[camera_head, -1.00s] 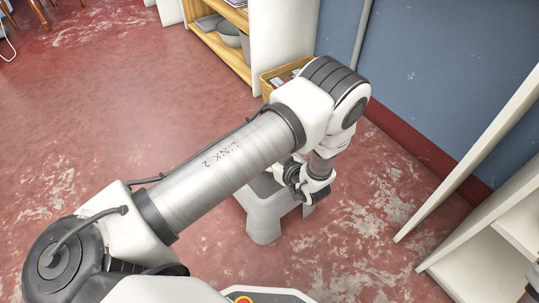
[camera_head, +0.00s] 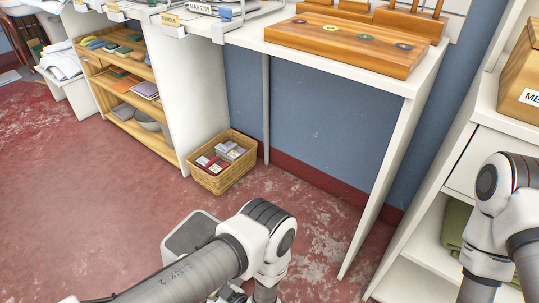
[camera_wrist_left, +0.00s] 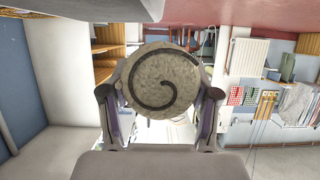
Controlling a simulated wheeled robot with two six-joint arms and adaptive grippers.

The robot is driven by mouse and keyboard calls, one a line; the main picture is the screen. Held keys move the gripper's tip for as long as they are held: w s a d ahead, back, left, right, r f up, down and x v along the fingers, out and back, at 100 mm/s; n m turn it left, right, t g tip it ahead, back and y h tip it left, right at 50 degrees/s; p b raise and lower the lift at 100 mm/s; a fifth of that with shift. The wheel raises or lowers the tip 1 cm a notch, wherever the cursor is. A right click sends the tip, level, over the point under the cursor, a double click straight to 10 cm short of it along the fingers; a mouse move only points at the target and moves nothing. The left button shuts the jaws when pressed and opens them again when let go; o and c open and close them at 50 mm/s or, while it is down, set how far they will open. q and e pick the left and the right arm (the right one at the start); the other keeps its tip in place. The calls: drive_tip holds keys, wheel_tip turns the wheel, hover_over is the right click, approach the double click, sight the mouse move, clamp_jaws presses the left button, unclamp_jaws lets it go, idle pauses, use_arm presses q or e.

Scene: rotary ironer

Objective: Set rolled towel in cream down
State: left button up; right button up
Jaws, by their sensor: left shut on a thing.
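The rolled towel (camera_wrist_left: 160,82) shows end-on in the left wrist view, a round greyish-cream face with a dark spiral. My left gripper (camera_wrist_left: 160,92) is shut on it, one finger on each side. In the head view my left arm comes in at the bottom, beside a grey stool (camera_head: 188,236). The left gripper and towel are hidden there by the arm or cut off by the lower edge. Of my right arm only links show at the right edge, and its gripper is out of the picture.
A wicker basket (camera_head: 224,163) with small boxes stands on the floor by the wall. A white table (camera_head: 340,66) carries a wooden block with coloured discs. Wooden shelves (camera_head: 128,95) stand at the left and a white shelf unit (camera_head: 425,248) at the right. Red floor is clear at the left.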

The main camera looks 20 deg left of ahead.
use_arm(q)
drive_tip(key=w+a+r+m+t+h, duration=0.3)
drive_tip(key=w+r+m+t, duration=0.2)
drive_tip(key=w+r, duration=1.85)
drive_tip(key=s+d+r+m+t+h, duration=0.3)
drive_tip(key=d+m+h, duration=0.5)
drive_tip(key=d+h, duration=0.15)
drive_tip(key=s+r+p, duration=0.4)
drive_tip(key=r+p, duration=0.8)
drive_tip(key=p, duration=0.1)
drive_tip(key=s+r+p, duration=0.4)
drive_tip(key=r+p, duration=0.8)
drive_tip(key=p, duration=0.2)
drive_tip(key=shift+s+d+r+m+t, duration=0.15)
drive_tip(key=shift+s+d+m+t, duration=0.15)
